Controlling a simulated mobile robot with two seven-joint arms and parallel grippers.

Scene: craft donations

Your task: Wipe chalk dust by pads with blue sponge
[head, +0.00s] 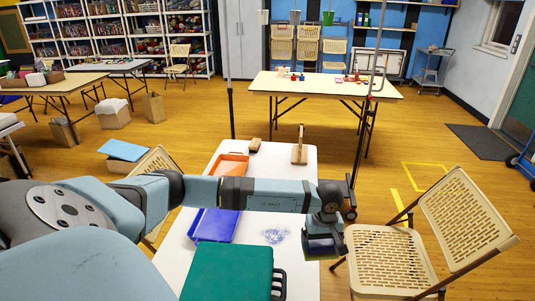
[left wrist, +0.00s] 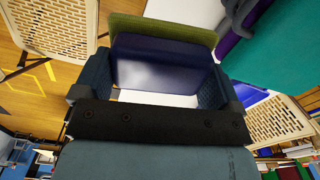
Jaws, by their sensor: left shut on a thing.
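My left gripper (head: 325,232) reaches across the white table from the left and is shut on the dark blue sponge (head: 323,246). The sponge has a green scouring layer and sits at the table's right edge. In the left wrist view the blue sponge (left wrist: 163,62) is between the two fingers, its green layer on the far side. A bluish patch of chalk dust (head: 275,235) lies on the white table (head: 258,225), left of the sponge and apart from it. Whether the sponge touches the table is unclear. No pads can be clearly made out. My right gripper is not in view.
A green case (head: 228,272) with a dark handle covers the table's near end. A blue tray (head: 213,227) and an orange tray (head: 229,166) lie under and behind my arm. A brown block (head: 254,145) and wooden object (head: 299,150) stand farther back. A beige chair (head: 390,260) is close at right.

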